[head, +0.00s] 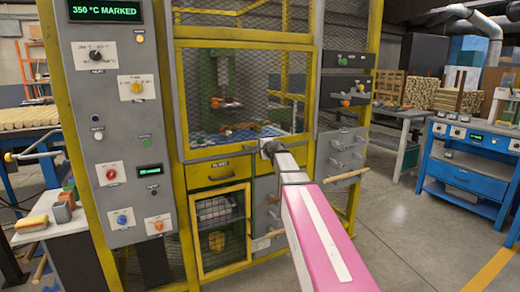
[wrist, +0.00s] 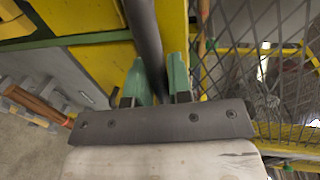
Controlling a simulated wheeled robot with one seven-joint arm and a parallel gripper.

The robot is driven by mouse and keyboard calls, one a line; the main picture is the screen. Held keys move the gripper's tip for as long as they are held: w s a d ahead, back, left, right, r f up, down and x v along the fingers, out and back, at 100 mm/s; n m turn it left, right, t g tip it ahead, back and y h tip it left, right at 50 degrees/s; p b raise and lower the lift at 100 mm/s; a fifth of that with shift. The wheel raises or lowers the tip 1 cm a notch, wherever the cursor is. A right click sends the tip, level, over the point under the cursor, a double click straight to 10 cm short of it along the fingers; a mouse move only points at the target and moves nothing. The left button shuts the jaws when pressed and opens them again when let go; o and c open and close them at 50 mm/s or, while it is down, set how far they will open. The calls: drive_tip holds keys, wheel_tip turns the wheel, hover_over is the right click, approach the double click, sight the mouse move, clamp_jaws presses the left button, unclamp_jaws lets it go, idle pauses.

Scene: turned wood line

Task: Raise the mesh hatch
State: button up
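The mesh hatch (head: 244,44) is a yellow-framed mesh panel in the middle of the tall yellow cabinet in the head view. It appears to be down, its lower edge just above a yellow drawer. My gripper (head: 267,147) is at this lower edge, at the end of my pink and white arm. In the wrist view a dark round handle bar (wrist: 144,30) runs between the two green fingers of my gripper (wrist: 159,75). The fingers look closed on the bar from both sides. The hatch mesh (wrist: 235,75) shows to the right of the bar. My gripper hides part of the handle in the head view.
A grey control panel (head: 112,100) with knobs and a "350 °C MARKED" display stands left of the hatch. Below are the yellow drawer (head: 218,171) and a mesh-fronted bin (head: 219,229). A blue workbench (head: 468,165) stands at right; the floor (head: 405,225) before it is clear.

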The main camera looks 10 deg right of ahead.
clamp_jaws()
approach(255, 45)
drive_tip(key=x, duration=0.5)
drive_tip(key=shift+w, duration=0.1)
drive_tip(key=o, duration=0.5)
unclamp_jaws()
drive_tip(key=shift+o, duration=0.2)
drive_tip(key=v, duration=1)
drive_tip(key=shift+s, duration=0.4)
drive_tip(key=shift+d, duration=0.15)
